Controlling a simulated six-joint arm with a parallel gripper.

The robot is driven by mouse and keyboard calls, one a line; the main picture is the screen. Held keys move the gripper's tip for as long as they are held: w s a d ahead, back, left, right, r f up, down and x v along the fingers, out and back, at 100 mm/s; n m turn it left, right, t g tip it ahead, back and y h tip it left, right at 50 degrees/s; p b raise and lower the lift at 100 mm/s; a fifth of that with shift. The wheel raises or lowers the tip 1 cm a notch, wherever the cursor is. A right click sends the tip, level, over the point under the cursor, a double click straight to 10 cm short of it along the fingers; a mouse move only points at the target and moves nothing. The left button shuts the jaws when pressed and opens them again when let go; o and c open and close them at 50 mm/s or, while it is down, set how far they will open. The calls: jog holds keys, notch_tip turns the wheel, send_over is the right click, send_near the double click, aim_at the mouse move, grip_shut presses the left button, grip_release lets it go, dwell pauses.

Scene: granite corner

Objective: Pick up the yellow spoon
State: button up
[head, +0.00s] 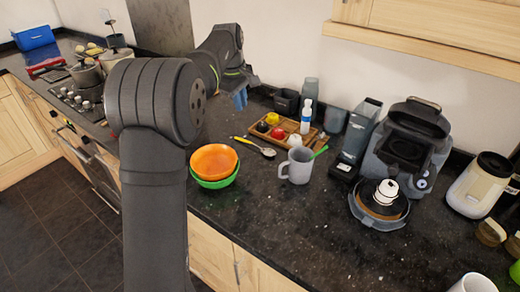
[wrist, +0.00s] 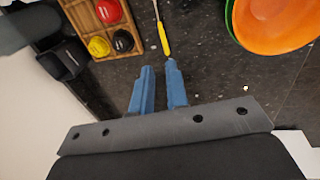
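The yellow spoon (head: 253,145) lies flat on the dark granite counter, its grey bowl end toward the mug. In the wrist view its yellow handle (wrist: 163,38) lies just beyond my fingertips, roughly in line with the gap between them. My gripper (wrist: 159,67) has two blue fingers standing apart with nothing between them. In the head view my gripper (head: 240,99) hangs above the back of the counter, to the left of the tray and apart from the spoon.
A wooden tray (wrist: 125,41) with small coloured items lies beside the spoon. An orange bowl (head: 214,160) sits in a green bowl (head: 215,184) in front of it. A grey mug (head: 298,166) stands right of the spoon.

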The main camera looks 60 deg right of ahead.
aim_at(248, 142)
jog(key=d+f, duration=0.1)
jog(key=f, duration=0.4)
jog(key=d+f, duration=0.1)
jog(key=f, duration=0.5)
jog(key=d+f, duration=0.1)
jog(key=f, duration=0.5)
jog(key=shift+d, duration=0.1)
grip_shut()
